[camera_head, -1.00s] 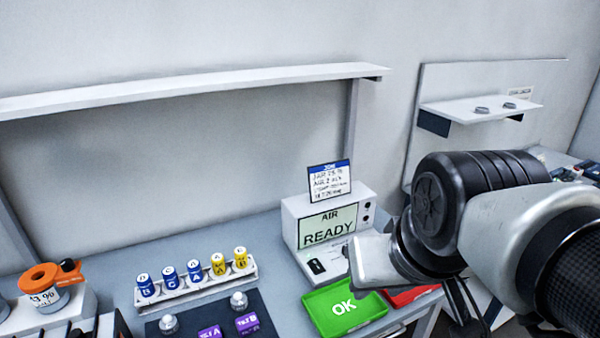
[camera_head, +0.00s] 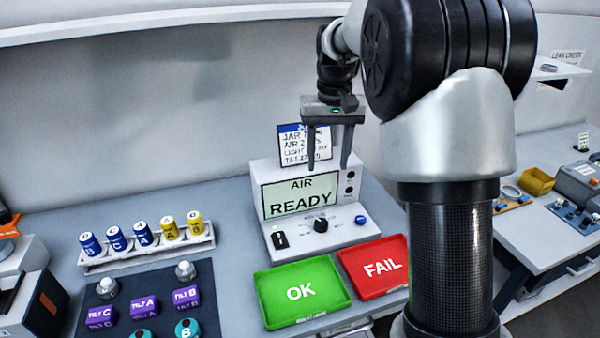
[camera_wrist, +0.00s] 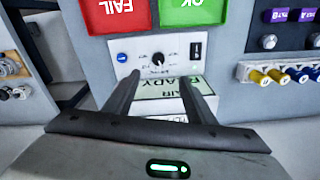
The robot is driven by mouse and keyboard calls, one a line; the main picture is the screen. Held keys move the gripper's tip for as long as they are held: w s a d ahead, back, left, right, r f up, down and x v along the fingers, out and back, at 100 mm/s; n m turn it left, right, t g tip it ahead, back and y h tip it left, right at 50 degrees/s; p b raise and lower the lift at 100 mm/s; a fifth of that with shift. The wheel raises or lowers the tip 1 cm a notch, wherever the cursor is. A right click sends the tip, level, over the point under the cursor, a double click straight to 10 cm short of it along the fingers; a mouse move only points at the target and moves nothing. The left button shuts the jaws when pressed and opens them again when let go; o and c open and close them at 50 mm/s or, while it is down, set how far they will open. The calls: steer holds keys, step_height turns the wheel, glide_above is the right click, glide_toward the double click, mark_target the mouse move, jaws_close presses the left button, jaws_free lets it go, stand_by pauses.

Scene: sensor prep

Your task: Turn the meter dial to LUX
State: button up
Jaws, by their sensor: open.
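The meter (camera_head: 266,181) is a white box with a screen reading AIR READY. Its black dial (camera_head: 320,225) sits on the sloped front panel below the screen. The dial's setting labels are too small to read. In the wrist view the dial (camera_wrist: 158,59) shows upside down beyond the fingertips, with nothing touching it. My gripper (camera_head: 328,166) is open and empty, pointing down in front of the upper part of the meter, above the dial. In the wrist view its two fingers (camera_wrist: 158,82) reach towards the panel with a gap between them.
A black switch (camera_head: 280,240) and a blue button (camera_head: 360,219) flank the dial. A green OK tray (camera_head: 272,297) and a red FAIL tray (camera_head: 362,272) lie in front. A card (camera_head: 326,150) stands behind the gripper. A battery rack (camera_head: 150,255) is at left.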

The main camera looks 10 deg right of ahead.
glide_above(321, 222)
step_height(321, 222, down, 5)
steer(key=shift+g, duration=0.3)
step_height(321, 222, down, 17)
steer(key=shift+w+f+b, duration=0.1)
steer(key=shift+b, duration=0.8)
steer(key=c, duration=1)
steer(key=shift+c, duration=0.2)
